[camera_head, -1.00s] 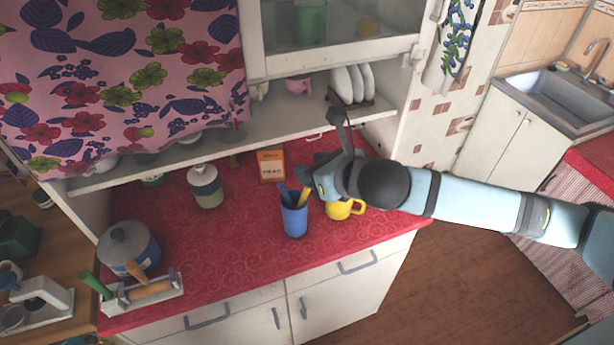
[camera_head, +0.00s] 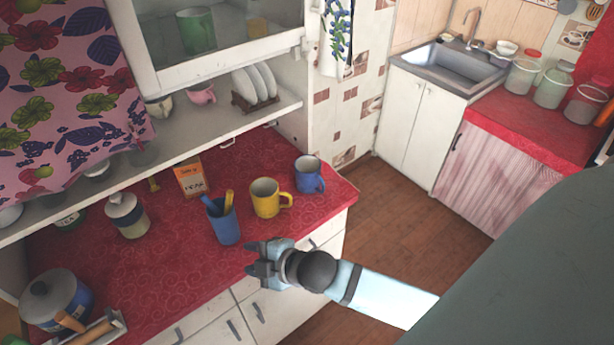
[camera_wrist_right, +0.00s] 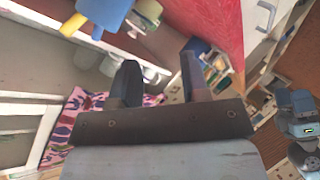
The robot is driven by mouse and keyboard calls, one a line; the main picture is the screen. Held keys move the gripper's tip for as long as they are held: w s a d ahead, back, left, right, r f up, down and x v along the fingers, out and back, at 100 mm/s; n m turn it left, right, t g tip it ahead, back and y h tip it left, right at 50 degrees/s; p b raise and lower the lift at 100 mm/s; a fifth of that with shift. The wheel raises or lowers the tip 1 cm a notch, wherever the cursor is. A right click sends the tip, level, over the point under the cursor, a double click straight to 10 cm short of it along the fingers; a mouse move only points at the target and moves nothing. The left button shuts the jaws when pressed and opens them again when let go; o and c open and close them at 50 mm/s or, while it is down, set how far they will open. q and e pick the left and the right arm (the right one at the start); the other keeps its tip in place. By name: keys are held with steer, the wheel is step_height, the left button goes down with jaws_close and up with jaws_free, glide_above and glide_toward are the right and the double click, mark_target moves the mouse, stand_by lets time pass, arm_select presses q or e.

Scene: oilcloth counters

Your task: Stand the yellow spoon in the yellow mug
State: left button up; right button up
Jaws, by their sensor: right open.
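The yellow spoon (camera_head: 229,201) stands in a blue cup (camera_head: 225,226) on the red counter, beside a blue-handled utensil (camera_head: 210,205). The yellow mug (camera_head: 266,199) stands upright just right of that cup, apart from it, its handle to the right. My right gripper (camera_head: 250,258) is open and empty, in front of the counter edge and nearer than the cup and mug. In the right wrist view its fingers (camera_wrist_right: 159,64) are spread. The blue cup (camera_wrist_right: 106,13) and yellow spoon (camera_wrist_right: 72,25) show at the top left there.
A blue mug (camera_head: 309,176) stands right of the yellow mug near the counter's end. An orange box (camera_head: 190,177) and a lidded jar (camera_head: 127,216) stand behind and left. A shelf (camera_head: 215,125) overhangs the back. The front right counter top (camera_head: 300,212) is clear.

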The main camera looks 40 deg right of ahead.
steer(key=s+d+f+m+h, duration=0.1)
steer(key=s+d+f+m, duration=0.1)
steer(key=s+f+m, duration=0.4)
steer(key=s+d+f+m+h, duration=0.1)
steer(key=s+d+f+m, duration=0.1)
steer(key=s+f+m, duration=0.4)
steer(key=shift+s+d+f+m+g+h, duration=0.15)
steer(key=shift+d+f+m+g+h, duration=0.25)
steer(key=shift+f+m, duration=0.15)
